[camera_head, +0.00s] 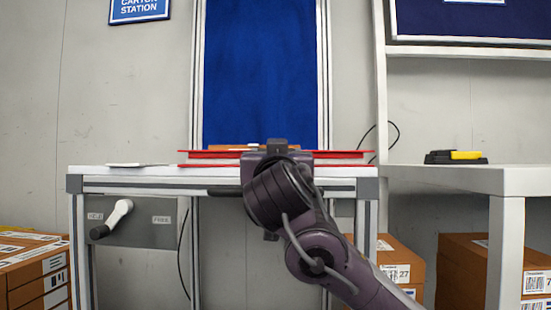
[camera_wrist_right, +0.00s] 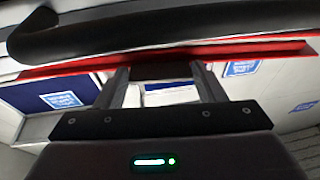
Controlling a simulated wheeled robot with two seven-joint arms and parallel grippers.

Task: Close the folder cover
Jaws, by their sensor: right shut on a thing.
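The red folder (camera_head: 215,162) lies on the white table, seen almost edge-on in the head view. It shows as thin red layers, the upper one a little above the lower one. My right gripper (camera_head: 277,152) is at the middle of its front side, and my right arm hides that part. In the right wrist view, a long red edge (camera_wrist_right: 265,52) runs across at the fingertips. Which layer lies between the fingers is hard to tell. My left gripper is not in view.
The white table (camera_head: 100,171) has a flat pale item (camera_head: 138,165) at its left. A brown box top (camera_head: 240,147) shows behind the folder. A yellow and black device (camera_head: 457,157) rests on the right-hand table (camera_head: 440,178). A dark bar (camera_wrist_right: 160,30) crosses the wrist view.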

